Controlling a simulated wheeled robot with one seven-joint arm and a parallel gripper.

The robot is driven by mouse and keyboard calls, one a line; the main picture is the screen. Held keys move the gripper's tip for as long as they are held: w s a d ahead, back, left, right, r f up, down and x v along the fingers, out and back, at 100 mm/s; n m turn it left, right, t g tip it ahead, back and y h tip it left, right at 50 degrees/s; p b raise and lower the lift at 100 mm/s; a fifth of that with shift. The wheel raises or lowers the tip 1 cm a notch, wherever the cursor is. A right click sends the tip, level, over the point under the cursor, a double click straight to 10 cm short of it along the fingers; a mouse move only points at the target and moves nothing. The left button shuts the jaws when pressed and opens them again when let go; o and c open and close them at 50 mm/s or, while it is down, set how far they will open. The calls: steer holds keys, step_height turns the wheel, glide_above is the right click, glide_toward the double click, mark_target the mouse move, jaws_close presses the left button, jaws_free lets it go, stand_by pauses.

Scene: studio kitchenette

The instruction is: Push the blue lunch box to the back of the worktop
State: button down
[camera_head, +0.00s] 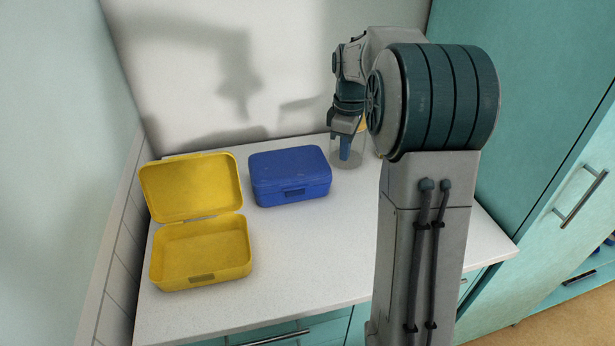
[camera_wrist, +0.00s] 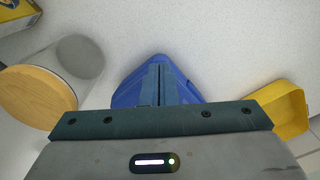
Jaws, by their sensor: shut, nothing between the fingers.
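The blue lunch box (camera_head: 290,177) is closed and lies flat on the worktop (camera_head: 290,250), a short gap in front of the back wall. My gripper (camera_head: 345,150) is to the right of the box in the head view, pointing down with its fingers shut and empty. In the wrist view my gripper (camera_wrist: 160,75) overlaps the blue lunch box (camera_wrist: 125,90), and its fingers and body hide much of it. I cannot tell whether the fingers touch it.
An open yellow lunch box (camera_head: 200,255) stands left of the blue one. A jar with a wooden lid (camera_wrist: 38,97) is near my gripper; my arm partly hides it in the head view. A tall teal cabinet (camera_head: 545,130) bounds the right. The front middle of the worktop is clear.

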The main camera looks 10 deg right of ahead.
mark_target(278, 199)
steer(key=s+a+m+p, duration=0.2)
steer(key=s+a+m, duration=0.1)
steer(key=a+m, duration=0.45)
steer(key=s+a+m+p, duration=0.2)
steer(key=s+a+m, duration=0.1)
steer(key=a+m, duration=0.4)
steer(key=shift+n, duration=0.75)
steer(key=f, duration=0.2)
steer(key=a+f, duration=0.1)
steer(key=f, duration=0.5)
steer(key=shift+w+a+p, duration=0.15)
steer(key=shift+w+p, duration=0.05)
steer(key=shift+p, duration=0.15)
steer(key=w, duration=0.1)
steer(key=w+f+p, duration=0.1)
steer(key=shift+w+d, duration=0.2)
steer(key=shift+w, duration=0.15)
steer(key=shift+w+d+f+p, duration=0.15)
steer(key=shift+w+p, duration=0.2)
steer(key=shift+w, duration=0.35)
